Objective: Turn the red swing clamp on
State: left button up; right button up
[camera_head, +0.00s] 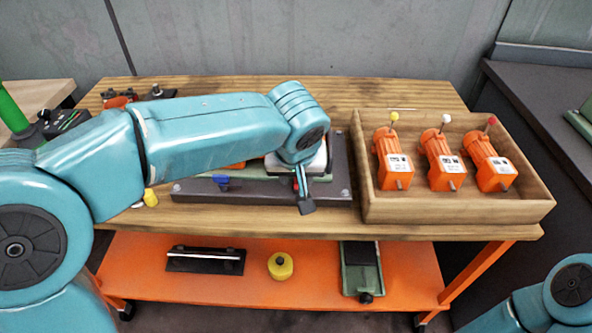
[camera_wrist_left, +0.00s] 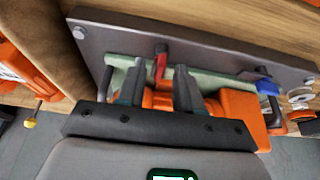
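The red swing clamp (camera_wrist_left: 160,66) shows in the wrist view as a red lever on a dark post, at the edge of a pale green plate. My left gripper (camera_wrist_left: 159,72) is open, its two dark fingers on either side of the red lever in the picture. I cannot tell whether they touch it. In the head view my left gripper (camera_head: 305,190) points down over the right part of the dark fixture base (camera_head: 335,178), and the clamp is mostly hidden by it. A blue clamp (camera_head: 222,181) sits left of it, also in the wrist view (camera_wrist_left: 266,87). My right gripper is out of view.
An orange part (camera_wrist_left: 240,106) lies on the fixture. A wooden box (camera_head: 455,210) on the right holds three orange units (camera_head: 442,165) with upright colored-tip pins. The lower orange shelf (camera_head: 215,287) carries a yellow container (camera_head: 280,266) and a green device (camera_head: 361,270).

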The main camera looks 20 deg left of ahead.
pick_arm(q)
jog(key=p+v, duration=0.3)
jog(key=v, duration=1.3)
jog(key=shift+p, duration=0.35)
jog(key=shift+s+d+r, duration=0.1)
jog(key=shift+s, duration=0.05)
